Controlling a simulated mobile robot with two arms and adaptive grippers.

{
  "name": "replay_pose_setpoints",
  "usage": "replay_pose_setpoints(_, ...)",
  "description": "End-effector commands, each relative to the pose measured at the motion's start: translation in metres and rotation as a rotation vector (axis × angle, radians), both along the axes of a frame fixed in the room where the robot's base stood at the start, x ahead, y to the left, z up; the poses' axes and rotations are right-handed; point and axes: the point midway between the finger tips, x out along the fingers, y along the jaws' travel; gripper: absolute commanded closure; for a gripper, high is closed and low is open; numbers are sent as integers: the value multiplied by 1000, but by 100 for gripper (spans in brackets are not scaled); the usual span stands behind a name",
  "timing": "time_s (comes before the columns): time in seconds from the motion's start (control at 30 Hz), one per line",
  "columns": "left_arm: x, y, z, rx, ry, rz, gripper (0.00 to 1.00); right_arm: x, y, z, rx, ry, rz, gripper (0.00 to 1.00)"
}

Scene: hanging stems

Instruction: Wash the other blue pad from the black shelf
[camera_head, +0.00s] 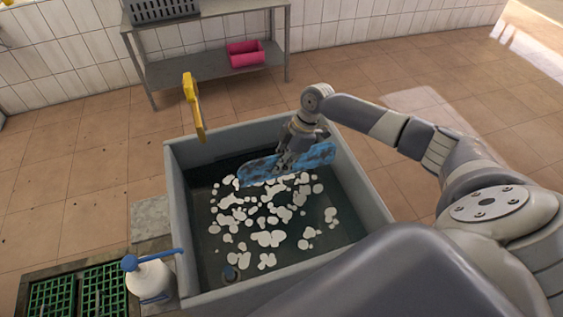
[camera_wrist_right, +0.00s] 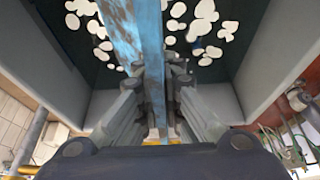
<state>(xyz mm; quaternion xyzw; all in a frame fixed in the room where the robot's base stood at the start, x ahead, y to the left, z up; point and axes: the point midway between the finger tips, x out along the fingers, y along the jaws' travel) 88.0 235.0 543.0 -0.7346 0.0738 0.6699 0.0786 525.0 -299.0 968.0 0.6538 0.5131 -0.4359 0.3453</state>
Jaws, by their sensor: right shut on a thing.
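The blue pad (camera_head: 262,168) is a long flat piece with dark brown dirt patches. My right gripper (camera_head: 284,163) is shut on it and holds it inside the grey sink (camera_head: 181,214), over dark water with white foam patches (camera_head: 268,238). I cannot tell whether the pad's lower edge touches the water. In the right wrist view the pad (camera_wrist_right: 137,35) runs up and away from between the fingers of the right gripper (camera_wrist_right: 164,75). My left gripper is not in view. No black shelf can be made out for certain.
A yellow brush-like tool (camera_head: 194,106) stands at the sink's back left edge. A white bottle with a blue pump (camera_head: 150,280) is at the front left, by green grates (camera_head: 80,292). A metal rack (camera_head: 215,68) with a pink bin (camera_head: 246,54) and grey crate (camera_head: 160,9) stands behind.

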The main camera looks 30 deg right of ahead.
Motion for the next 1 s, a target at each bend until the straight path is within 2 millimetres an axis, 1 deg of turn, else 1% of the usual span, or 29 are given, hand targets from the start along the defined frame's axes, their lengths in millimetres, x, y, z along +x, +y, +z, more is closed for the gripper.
replay_pose_setpoints(0.03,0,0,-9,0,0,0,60,0,0,-10,0,0,0,100)
replay_pose_setpoints(0.1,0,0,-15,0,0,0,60,0,0,-17,0,0,0,100)
replay_pose_setpoints(1.0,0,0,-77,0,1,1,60,0,1,-106,2,0,0,100)
